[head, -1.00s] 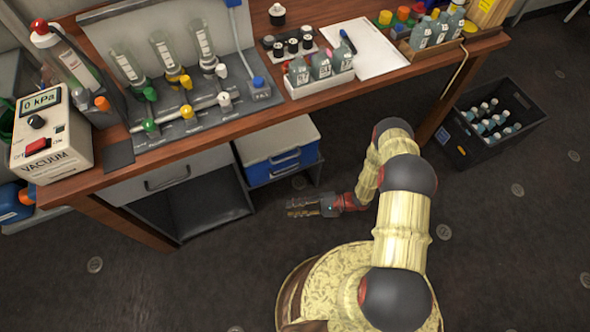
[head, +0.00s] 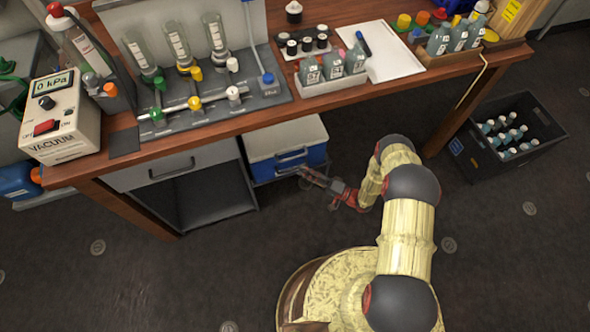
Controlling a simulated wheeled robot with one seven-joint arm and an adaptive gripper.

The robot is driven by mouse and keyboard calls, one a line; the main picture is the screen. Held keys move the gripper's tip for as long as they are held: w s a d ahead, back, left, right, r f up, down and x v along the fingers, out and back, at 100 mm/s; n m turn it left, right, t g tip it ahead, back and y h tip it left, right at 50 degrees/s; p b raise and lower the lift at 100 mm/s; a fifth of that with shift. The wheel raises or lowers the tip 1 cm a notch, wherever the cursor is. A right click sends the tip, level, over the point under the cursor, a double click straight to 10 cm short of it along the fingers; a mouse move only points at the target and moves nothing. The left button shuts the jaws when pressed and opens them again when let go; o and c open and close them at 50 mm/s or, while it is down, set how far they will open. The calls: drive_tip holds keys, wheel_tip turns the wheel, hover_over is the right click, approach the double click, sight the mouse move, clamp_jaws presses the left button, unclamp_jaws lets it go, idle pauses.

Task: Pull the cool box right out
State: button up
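The cool box (head: 262,147), blue with a pale grey-white lid, stands on the floor under the wooden bench, right of an open grey compartment. A handle bar (head: 291,155) shows on its front. My gripper (head: 306,174) is low in front of the box, near the right part of its front. The fingers point left toward the handle area. They are small and overlap the blue front in the picture, so contact and finger opening cannot be made out.
The wooden bench (head: 225,128) overhangs the box, with a leg (head: 118,205) at left and another at right. A dark crate of bottles (head: 479,170) stands on the floor at right. Bottles and a vacuum unit (head: 62,122) stand on the bench. The floor in front is clear.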

sight(295, 169)
drive_tip(key=shift+b+x, duration=0.5)
drive_tip(key=shift+x, duration=1.85)
drive_tip(key=shift+f, duration=0.1)
drive_tip(key=c, duration=0.3)
clamp_jaws()
